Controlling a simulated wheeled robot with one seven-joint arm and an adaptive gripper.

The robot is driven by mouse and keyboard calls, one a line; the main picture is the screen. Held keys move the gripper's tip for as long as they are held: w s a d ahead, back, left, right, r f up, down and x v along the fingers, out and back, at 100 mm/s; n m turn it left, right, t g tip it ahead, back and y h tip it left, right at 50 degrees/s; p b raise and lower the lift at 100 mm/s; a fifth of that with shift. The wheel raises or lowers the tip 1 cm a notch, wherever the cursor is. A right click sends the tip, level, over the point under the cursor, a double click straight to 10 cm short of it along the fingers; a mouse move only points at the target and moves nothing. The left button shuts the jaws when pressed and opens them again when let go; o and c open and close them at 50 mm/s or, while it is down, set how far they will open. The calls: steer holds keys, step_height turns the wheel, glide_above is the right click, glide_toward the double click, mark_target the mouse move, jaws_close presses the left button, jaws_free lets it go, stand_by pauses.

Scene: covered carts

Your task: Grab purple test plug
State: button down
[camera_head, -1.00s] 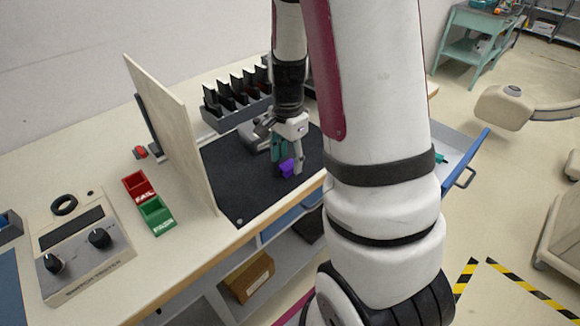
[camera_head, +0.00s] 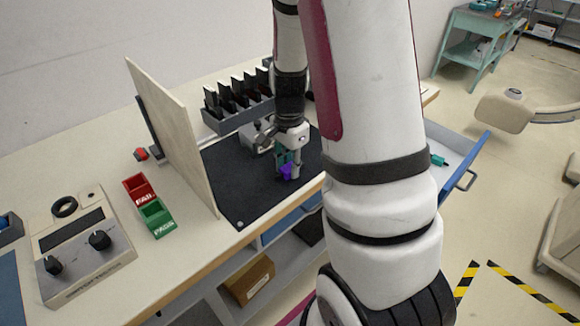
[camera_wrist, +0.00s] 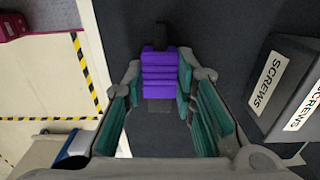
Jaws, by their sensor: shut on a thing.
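The purple test plug (camera_wrist: 160,72) is a ribbed purple block with dark ends, between my finger pads in the wrist view. In the head view the plug (camera_head: 286,172) shows low at my gripper's fingertips, over the black mat (camera_head: 240,190). My gripper (camera_wrist: 158,85) is shut on it, with teal pads on either side. My gripper (camera_head: 288,163) points down in the head view. Whether the plug touches the mat cannot be told.
Grey boxes marked SCREWS (camera_wrist: 268,80) stand right of my gripper in the wrist view. An upright board (camera_head: 172,130) stands left of the mat. A black-slotted rack (camera_head: 237,115) is behind. Red FAIL (camera_head: 138,188) and green PASS (camera_head: 156,217) bins and a tester (camera_head: 85,248) are at left. An open drawer (camera_head: 455,155) is at right.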

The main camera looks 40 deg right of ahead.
steer(key=shift+r, duration=0.5)
steer(key=r, duration=0.2)
steer(key=shift+s+r, duration=0.35)
steer(key=shift+s, duration=0.05)
steer(key=s+a+r+p, duration=0.1)
steer(key=s+p, duration=0.6)
steer(key=s, duration=0.8)
steer(key=shift+a+r, duration=0.2)
steer(key=shift+a, duration=0.3)
